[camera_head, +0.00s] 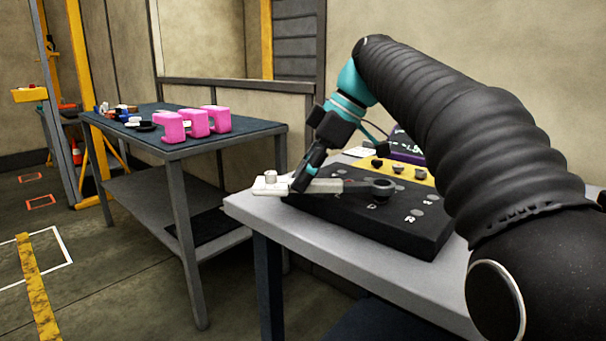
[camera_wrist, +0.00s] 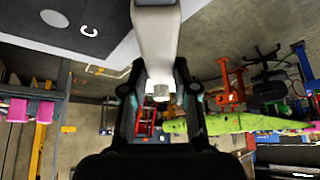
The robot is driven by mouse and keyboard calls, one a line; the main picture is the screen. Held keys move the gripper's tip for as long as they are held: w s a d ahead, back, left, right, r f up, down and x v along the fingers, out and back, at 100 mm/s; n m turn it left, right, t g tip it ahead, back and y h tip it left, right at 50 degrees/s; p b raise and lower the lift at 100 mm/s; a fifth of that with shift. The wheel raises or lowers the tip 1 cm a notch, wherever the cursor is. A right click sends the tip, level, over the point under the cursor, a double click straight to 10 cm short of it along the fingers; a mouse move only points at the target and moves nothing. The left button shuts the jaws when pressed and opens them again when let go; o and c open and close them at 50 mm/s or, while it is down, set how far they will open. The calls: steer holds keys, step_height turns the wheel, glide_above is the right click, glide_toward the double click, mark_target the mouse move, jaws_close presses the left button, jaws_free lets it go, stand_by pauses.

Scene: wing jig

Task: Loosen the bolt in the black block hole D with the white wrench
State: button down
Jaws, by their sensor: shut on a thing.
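My gripper (camera_head: 302,184) comes down from above and is shut on the wrench's white handle. In the wrist view the handle (camera_wrist: 156,45) runs between my two fingers (camera_wrist: 158,100). No bolt shows at the ring end; whether the ring is seated cannot be told.
The grey table (camera_head: 250,208) carries the block. A yellow strip with dark knobs (camera_head: 398,169) and a purple item (camera_head: 405,145) are behind it. Another table (camera_head: 180,145) with pink pieces (camera_head: 195,122) stands to the left. Floor is clear in front of it.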

steer(key=shift+f, duration=0.15)
steer(key=shift+f+b, duration=0.55)
steer(key=shift+s+d+r+n+g, duration=0.1)
steer(key=shift+s+n+g, duration=0.3)
steer(key=shift+s+n, duration=0.45)
